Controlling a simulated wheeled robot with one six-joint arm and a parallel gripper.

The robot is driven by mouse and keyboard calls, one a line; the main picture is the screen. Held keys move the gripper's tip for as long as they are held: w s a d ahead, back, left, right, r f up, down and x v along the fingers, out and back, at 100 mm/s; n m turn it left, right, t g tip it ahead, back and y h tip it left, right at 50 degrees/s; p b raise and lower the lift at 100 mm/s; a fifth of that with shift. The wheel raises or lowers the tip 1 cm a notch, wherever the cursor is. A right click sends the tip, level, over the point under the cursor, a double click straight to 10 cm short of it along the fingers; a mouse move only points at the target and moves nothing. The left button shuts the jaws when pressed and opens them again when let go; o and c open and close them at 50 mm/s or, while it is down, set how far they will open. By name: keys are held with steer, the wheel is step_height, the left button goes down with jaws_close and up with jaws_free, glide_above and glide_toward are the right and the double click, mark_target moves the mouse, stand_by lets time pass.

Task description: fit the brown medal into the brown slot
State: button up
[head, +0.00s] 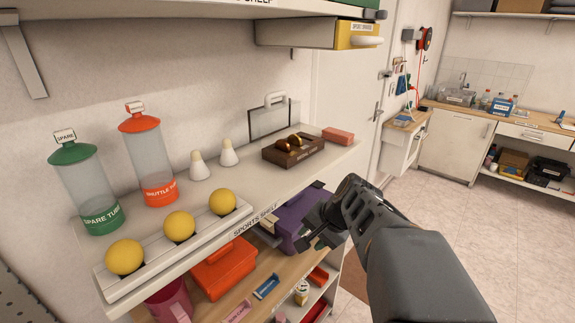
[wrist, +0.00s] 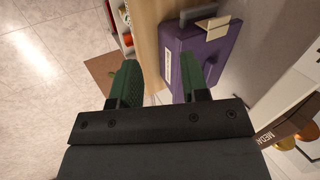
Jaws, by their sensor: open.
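A dark brown medal box (head: 272,153) sits on the sports shelf in the head view. Two shiny round medals, golden to brown, stand in or on it; the nearer (head: 296,144) and the farther (head: 303,138) overlap. Which is the brown medal, and the slots' colours, I cannot tell. In the wrist view the medal box (wrist: 270,135) shows at the right edge, with a brown disc (wrist: 285,144) and a golden disc (wrist: 309,135) beside it. My gripper (head: 312,238) is open and empty, below and in front of the shelf; its green fingers show in the wrist view (wrist: 158,80).
A purple case (head: 292,222) stands close behind my gripper on the lower wooden shelf, beside an orange box (head: 224,270). The sports shelf holds yellow balls (head: 180,226), two tubes, shuttlecocks and a pink block (head: 338,135). Open floor (head: 450,220) lies to the right.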

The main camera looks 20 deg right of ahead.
mark_target(287, 144)
steer(key=w+d+r+m+t+y+b, duration=0.1)
steer(key=w+d+r+m+t, duration=0.2)
steer(key=m, duration=0.2)
steer(key=w+d+r+m+t+y, duration=0.1)
steer(key=w+d+r+m+t, duration=0.2)
steer(key=m, duration=0.2)
steer(key=w+d+r+m+t+y+b, duration=0.1)
steer(key=w+d+r+m+t, duration=0.2)
steer(key=w+m, duration=0.1)
steer(key=shift+d+m+y+b, duration=0.2)
steer(key=shift+m+y+b, duration=0.2)
steer(key=shift+m, duration=0.4)
steer(key=w+a+r+m, duration=0.1)
steer(key=w, duration=0.1)
steer(key=w+a+r+m+t+p, duration=0.1)
steer(key=w+r, duration=0.1)
steer(key=w, duration=0.1)
steer(key=w+a+r+m+t+y, duration=0.1)
steer(key=w+r+m, duration=0.1)
steer(key=shift+w+a+r, duration=0.15)
steer(key=shift+r, duration=0.05)
steer(key=shift+f+p+x, duration=0.15)
steer(key=shift+p+x, duration=0.35)
steer(key=shift+x, duration=1.1)
steer(key=shift+f+p+x, duration=0.1)
steer(key=shift+p+x, duration=0.35)
steer(key=shift+x, duration=1.2)
